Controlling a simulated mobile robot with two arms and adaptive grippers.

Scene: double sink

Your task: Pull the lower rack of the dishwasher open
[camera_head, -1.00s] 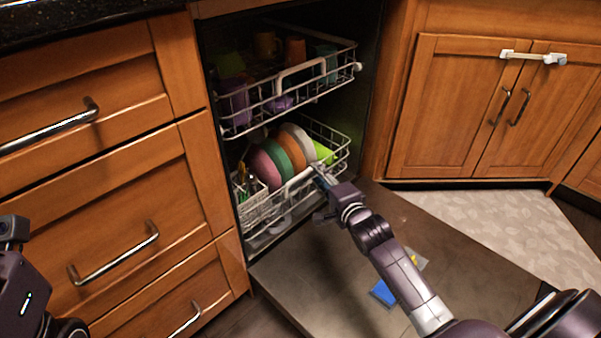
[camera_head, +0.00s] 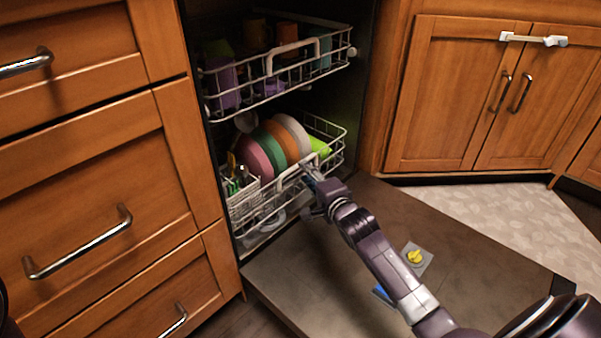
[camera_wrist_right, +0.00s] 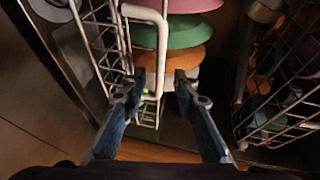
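The dishwasher's lower rack (camera_head: 262,214) is a white wire rack low in the open dishwasher, holding upright plates and a cutlery basket. Its white front handle (camera_head: 283,180) is near my right gripper (camera_head: 313,178). In the right wrist view the handle (camera_wrist_right: 162,45) rises between the two blue-padded fingers of my right gripper (camera_wrist_right: 158,86). The fingers are spread, with visible gaps on both sides of the handle. My left gripper is not in view.
The upper rack (camera_head: 236,88), holding cups, hangs above. The lowered dishwasher door (camera_head: 330,270) lies below my right arm, with a yellow object (camera_head: 414,256) on it. Wooden drawers (camera_head: 90,190) stand left, and a cabinet (camera_head: 455,100) stands right.

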